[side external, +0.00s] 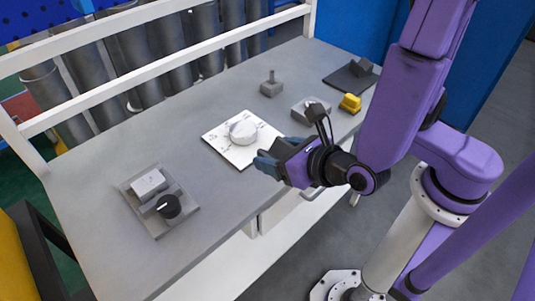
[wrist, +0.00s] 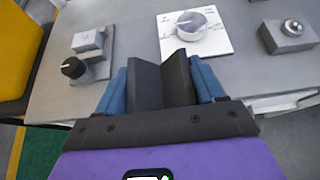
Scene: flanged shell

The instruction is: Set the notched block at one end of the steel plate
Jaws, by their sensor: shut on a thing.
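My gripper (side external: 272,156) hangs over the front edge of the bench, with its blue fingers pointing left. In the wrist view the fingers are shut on a dark grey notched block (wrist: 146,84), whose V-shaped notch faces up between them. In the side view the held block is hard to make out among the fingers. A dark flat plate (side external: 341,79), likely the steel plate, lies at the far right end of the bench, well away from my gripper. A dark angular block (side external: 362,67) stands at its far end. The plate is out of the wrist view.
On the grey bench (side external: 100,160), a white dial panel (side external: 218,141) lies just beyond my gripper. A plate with a black knob (side external: 168,206) is at left. A grey button box (side external: 308,108), yellow block (side external: 350,103) and small grey post (side external: 271,87) stand towards the plate.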

